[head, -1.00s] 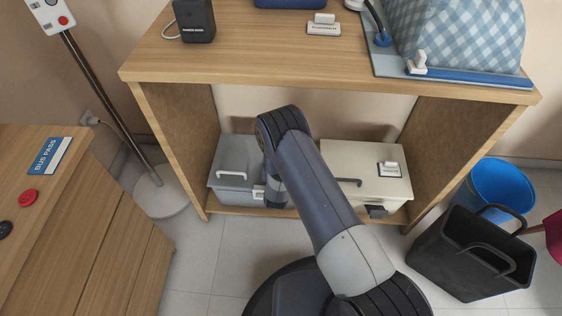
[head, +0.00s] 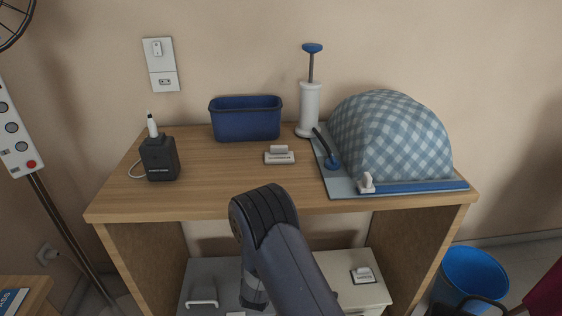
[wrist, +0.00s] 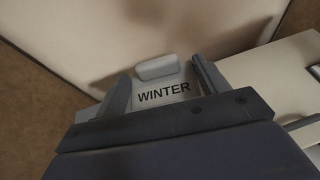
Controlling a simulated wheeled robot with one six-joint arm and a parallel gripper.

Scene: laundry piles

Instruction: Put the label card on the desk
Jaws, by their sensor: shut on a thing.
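A white label card (wrist: 165,92) reading WINTER, with a raised grey-white grip (wrist: 157,67), sits between the two fingers of my gripper (wrist: 160,72) in the wrist view. My gripper is shut on it. In the head view my arm bends down in front of the wooden desk (head: 215,197), toward the shelf space under its top; my gripper's fingers are hidden or too small to tell there. A similar small white card (head: 279,157) stands on the desk top, and another (head: 363,275) lies on the cream box (head: 365,297).
The desk top holds a black charger block (head: 159,158), a blue bin (head: 245,120), a white pump (head: 309,108) and a checked cover (head: 390,138) on a board. Its front left and middle are bare. A grey box (head: 205,280) stands below. A blue bucket (head: 470,275) is at right.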

